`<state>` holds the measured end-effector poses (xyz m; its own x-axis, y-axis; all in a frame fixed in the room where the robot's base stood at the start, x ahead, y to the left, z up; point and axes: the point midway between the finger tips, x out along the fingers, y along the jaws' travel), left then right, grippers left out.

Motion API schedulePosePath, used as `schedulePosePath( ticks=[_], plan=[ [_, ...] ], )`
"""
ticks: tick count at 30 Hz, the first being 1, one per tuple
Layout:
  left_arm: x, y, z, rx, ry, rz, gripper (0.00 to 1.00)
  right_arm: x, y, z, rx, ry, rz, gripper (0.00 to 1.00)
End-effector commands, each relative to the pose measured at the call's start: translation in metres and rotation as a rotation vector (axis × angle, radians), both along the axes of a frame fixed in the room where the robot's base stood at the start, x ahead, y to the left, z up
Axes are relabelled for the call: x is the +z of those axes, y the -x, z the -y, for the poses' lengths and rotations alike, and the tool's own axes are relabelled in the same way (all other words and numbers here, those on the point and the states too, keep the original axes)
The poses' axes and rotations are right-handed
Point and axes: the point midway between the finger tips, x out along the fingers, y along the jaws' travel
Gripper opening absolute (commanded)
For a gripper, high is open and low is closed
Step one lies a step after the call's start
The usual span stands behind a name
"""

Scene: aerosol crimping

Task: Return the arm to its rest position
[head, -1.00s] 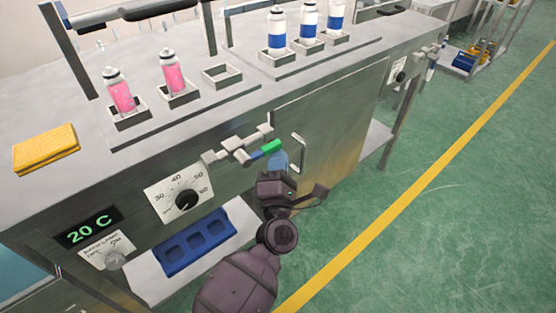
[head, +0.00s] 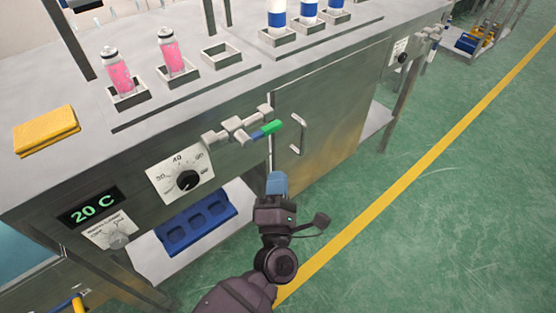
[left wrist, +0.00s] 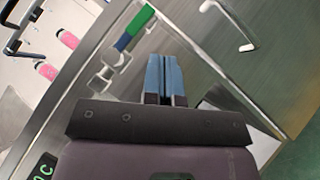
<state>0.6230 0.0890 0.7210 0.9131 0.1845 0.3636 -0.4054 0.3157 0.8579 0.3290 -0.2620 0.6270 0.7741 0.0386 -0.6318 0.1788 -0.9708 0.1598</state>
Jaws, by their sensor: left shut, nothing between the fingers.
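My left gripper (head: 277,184) is in front of the steel bench, below the valve with the green and blue handle (head: 262,131). Its blue fingers are together with nothing between them, and they also show in the left wrist view (left wrist: 165,76). A gap separates the fingers from the valve handle (left wrist: 135,29) in the left wrist view. My left arm comes in from the bottom of the head view. My right gripper is in neither view.
The bench (head: 75,165) carries two pink bottles (head: 118,72), several blue-banded white bottles and a yellow sponge (head: 46,128). A dial (head: 187,180) and cabinet handle (head: 298,134) are on its front. A blue tray (head: 196,224) lies on the lower shelf. Green floor is open at right.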

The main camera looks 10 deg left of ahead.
Motion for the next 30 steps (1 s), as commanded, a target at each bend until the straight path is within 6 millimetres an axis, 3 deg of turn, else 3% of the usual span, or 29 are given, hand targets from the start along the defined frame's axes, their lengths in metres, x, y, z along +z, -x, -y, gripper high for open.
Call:
schedulePosePath(
  ticks=[6,23,26,29,30],
  plan=[
    [-0.005,0.013,0.003,0.000,0.001,0.001,0.00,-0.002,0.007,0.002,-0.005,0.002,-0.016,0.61],
    [-0.005,0.014,0.003,0.000,0.001,0.001,0.00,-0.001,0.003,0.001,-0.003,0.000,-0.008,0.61],
    [0.008,0.011,0.003,0.000,0.000,0.018,0.00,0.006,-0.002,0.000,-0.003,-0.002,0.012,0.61],
    [0.044,0.005,0.003,0.000,0.001,0.068,0.00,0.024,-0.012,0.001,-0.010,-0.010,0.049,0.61],
    [0.065,0.003,0.003,0.000,0.001,0.096,0.00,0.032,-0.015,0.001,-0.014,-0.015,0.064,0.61]
  ],
)
